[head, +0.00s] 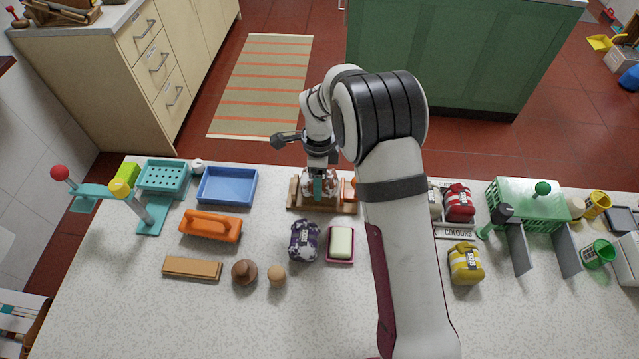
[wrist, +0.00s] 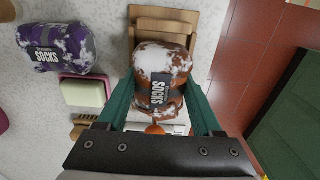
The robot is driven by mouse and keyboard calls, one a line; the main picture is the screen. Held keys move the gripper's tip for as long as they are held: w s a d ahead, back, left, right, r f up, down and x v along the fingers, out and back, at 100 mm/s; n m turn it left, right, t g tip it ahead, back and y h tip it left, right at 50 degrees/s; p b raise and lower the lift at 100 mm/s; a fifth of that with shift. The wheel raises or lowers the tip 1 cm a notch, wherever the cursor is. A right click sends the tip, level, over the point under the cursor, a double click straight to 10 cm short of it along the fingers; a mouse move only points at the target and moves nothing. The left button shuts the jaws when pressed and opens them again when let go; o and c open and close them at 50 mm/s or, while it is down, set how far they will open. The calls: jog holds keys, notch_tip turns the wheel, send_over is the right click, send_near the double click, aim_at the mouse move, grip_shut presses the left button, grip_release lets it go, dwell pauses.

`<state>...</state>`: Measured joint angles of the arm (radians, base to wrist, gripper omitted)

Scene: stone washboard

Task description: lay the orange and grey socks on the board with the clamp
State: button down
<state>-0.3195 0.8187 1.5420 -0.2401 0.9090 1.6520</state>
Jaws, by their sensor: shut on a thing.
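The orange and grey socks (wrist: 160,65) are a rolled bundle with a dark SOCKS label, rust-orange with pale grey patches in the wrist view. My gripper (wrist: 161,104) has its green fingers shut on the bundle, one on each side. In the head view my gripper (head: 318,190) points down over a wooden board (head: 347,209) at the back of the counter. The board (wrist: 148,13) shows behind the socks in the wrist view. An orange knob (wrist: 154,129) lies just below the bundle there. I cannot tell whether the socks touch the board.
Purple and white socks (head: 304,241) and soap in a pink dish (head: 340,258) lie in front. A blue tray (head: 227,200) and orange brush (head: 210,227) are left. Red socks (head: 458,203), yellow socks (head: 465,264) and a green rack (head: 510,190) are right.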

jog(key=shift+f, duration=0.9)
jog(key=shift+f, duration=0.15)
jog(key=shift+c, duration=0.2)
grip_release()
